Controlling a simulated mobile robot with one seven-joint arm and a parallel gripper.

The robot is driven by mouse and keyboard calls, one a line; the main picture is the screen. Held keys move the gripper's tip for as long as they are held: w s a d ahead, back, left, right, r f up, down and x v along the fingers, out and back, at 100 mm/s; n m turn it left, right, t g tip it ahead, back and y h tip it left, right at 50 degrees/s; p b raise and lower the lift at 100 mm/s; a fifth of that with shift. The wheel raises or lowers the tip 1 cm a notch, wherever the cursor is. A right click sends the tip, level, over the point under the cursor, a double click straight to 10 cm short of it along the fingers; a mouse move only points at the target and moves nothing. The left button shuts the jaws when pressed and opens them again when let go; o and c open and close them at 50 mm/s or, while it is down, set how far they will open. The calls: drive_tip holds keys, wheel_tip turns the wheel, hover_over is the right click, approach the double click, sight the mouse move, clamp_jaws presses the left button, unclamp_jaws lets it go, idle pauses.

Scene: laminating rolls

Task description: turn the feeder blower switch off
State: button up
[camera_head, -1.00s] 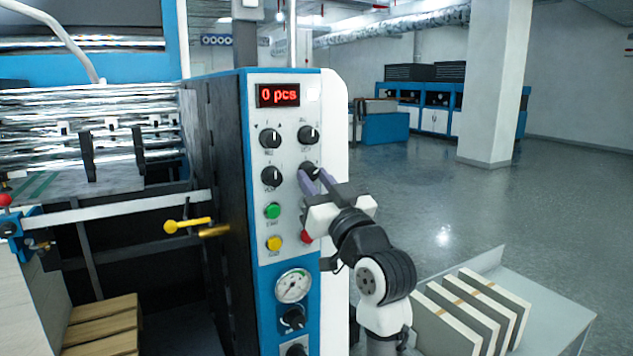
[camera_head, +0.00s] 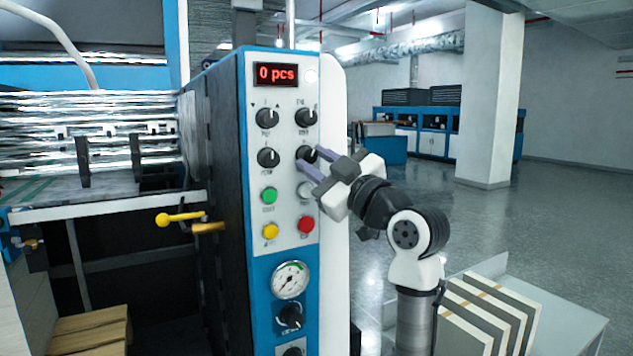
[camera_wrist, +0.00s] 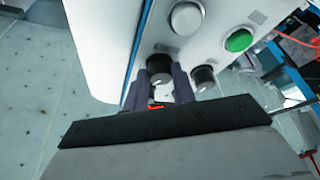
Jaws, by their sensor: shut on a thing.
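The control panel (camera_head: 255,140) carries two rows of black knobs below a red "0 pcs" display. My gripper (camera_head: 309,160) has its two grey fingers around the right knob of the second row (camera_head: 304,152), shut on it. In the wrist view this knob (camera_wrist: 160,66) sits between the fingertips of my gripper (camera_wrist: 158,82). The labels are too small to read, so I cannot tell which knob is the feeder blower switch. The held knob's setting is partly hidden by the fingers in the head view.
Below the held knob are a white button (camera_head: 305,189) and a red button (camera_head: 306,224). A green button (camera_head: 268,195) and a yellow button (camera_head: 270,231) are to the left. A bin with boards (camera_head: 485,315) stands lower right. The floor behind is clear.

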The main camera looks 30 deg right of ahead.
drive_tip(key=n+g+y, duration=0.1)
drive_tip(key=n, duration=0.2)
drive_tip(key=n+g+y+b, duration=0.1)
drive_tip(key=n, duration=0.2)
drive_tip(key=shift+d+r, duration=0.15)
drive_tip(key=shift+n, duration=0.4)
drive_tip(key=o, duration=1)
drive_tip(key=shift+s, duration=0.1)
drive_tip(key=b+v, duration=0.3)
drive_tip(key=v, duration=1)
drive_tip(key=shift+s+d, duration=0.2)
drive_tip(key=shift+s, duration=0.15)
drive_tip(key=shift+r, duration=0.15)
